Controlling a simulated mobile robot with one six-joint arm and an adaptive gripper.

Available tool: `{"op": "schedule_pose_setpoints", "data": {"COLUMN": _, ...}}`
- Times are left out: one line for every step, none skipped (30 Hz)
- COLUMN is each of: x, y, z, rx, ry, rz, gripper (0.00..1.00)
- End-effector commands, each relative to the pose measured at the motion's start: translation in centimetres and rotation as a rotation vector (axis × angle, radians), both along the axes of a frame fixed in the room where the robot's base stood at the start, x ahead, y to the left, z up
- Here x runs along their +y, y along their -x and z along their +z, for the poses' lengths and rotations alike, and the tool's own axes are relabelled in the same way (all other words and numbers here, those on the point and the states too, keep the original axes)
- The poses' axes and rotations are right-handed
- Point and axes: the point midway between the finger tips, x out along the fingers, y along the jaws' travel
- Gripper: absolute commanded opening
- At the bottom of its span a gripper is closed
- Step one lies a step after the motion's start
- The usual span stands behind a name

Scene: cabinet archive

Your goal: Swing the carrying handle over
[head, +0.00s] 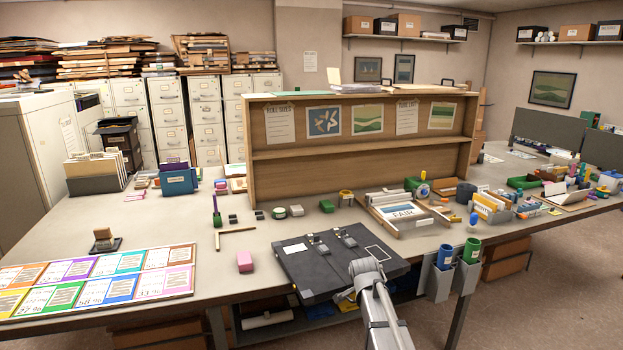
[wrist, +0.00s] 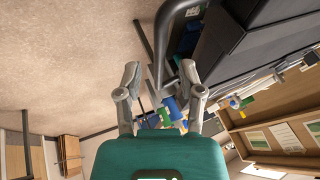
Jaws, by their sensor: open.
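A flat black case (head: 325,262) lies on the desk near its front edge, with two latches and a pale label on top. Its dark side also shows at the upper right of the wrist view (wrist: 245,50). A dark curved carrying handle (wrist: 165,30) juts from the case there. My gripper (wrist: 160,70) is open, its two grey fingers spread apart. The handle's bar reaches into the space between the fingertips, nearer the right finger; I cannot tell whether it touches. In the head view my arm covers the case's front right part, and the handle is not clear there.
A pink block (head: 244,261) stands left of the case. Cups hang at the desk edge on the right, one with a blue roll (head: 445,256). A tray marked FAIR (head: 402,212) and a wooden shelf (head: 360,163) stand behind. The floor in front is open.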

Motion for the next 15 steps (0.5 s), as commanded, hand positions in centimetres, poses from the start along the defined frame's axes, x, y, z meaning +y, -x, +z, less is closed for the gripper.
{"op": "schedule_pose_setpoints", "data": {"x": 0.0, "y": 0.4, "z": 0.7, "rx": 0.003, "ry": 0.002, "rz": 0.009, "gripper": 0.50}}
{"op": "schedule_pose_setpoints", "data": {"x": 0.0, "y": 0.5, "z": 0.8, "rx": 0.005, "ry": 0.004, "rz": 0.013, "gripper": 0.50}}
{"op": "schedule_pose_setpoints", "data": {"x": 0.0, "y": 0.9, "z": 0.5, "rx": 0.015, "ry": 0.009, "rz": 0.027, "gripper": 0.50}}
{"op": "schedule_pose_setpoints", "data": {"x": 0.0, "y": 1.3, "z": 0.4, "rx": 0.023, "ry": 0.013, "rz": 0.038, "gripper": 0.50}}
{"op": "schedule_pose_setpoints", "data": {"x": 0.0, "y": 1.6, "z": 0.3, "rx": 0.032, "ry": 0.018, "rz": 0.049, "gripper": 0.50}}
{"op": "schedule_pose_setpoints", "data": {"x": -0.1, "y": 2.0, "z": 0.3, "rx": 0.044, "ry": 0.022, "rz": 0.063, "gripper": 0.50}}
{"op": "schedule_pose_setpoints", "data": {"x": -0.1, "y": 2.3, "z": 0.2, "rx": 0.052, "ry": 0.027, "rz": 0.076, "gripper": 0.50}}
{"op": "schedule_pose_setpoints", "data": {"x": -0.1, "y": 2.7, "z": 0.2, "rx": 0.061, "ry": 0.031, "rz": 0.086, "gripper": 0.50}}
{"op": "schedule_pose_setpoints", "data": {"x": -0.2, "y": 3.2, "z": 0.1, "rx": 0.075, "ry": 0.037, "rz": 0.104, "gripper": 0.50}}
{"op": "schedule_pose_setpoints", "data": {"x": -0.3, "y": 3.6, "z": 0.1, "rx": 0.085, "ry": 0.042, "rz": 0.118, "gripper": 0.50}}
{"op": "schedule_pose_setpoints", "data": {"x": -0.3, "y": 4.0, "z": 0.0, "rx": 0.094, "ry": 0.047, "rz": 0.132, "gripper": 0.50}}
{"op": "schedule_pose_setpoints", "data": {"x": -0.4, "y": 4.6, "z": -0.1, "rx": 0.111, "ry": 0.055, "rz": 0.155, "gripper": 0.50}}
{"op": "schedule_pose_setpoints", "data": {"x": -0.4, "y": 5.1, "z": -0.1, "rx": 0.123, "ry": 0.059, "rz": 0.172, "gripper": 0.50}}
{"op": "schedule_pose_setpoints", "data": {"x": -0.4, "y": 5.7, "z": -0.2, "rx": 0.137, "ry": 0.064, "rz": 0.191, "gripper": 0.50}}
{"op": "schedule_pose_setpoints", "data": {"x": -0.5, "y": 6.4, "z": -0.2, "rx": 0.155, "ry": 0.071, "rz": 0.219, "gripper": 0.50}}
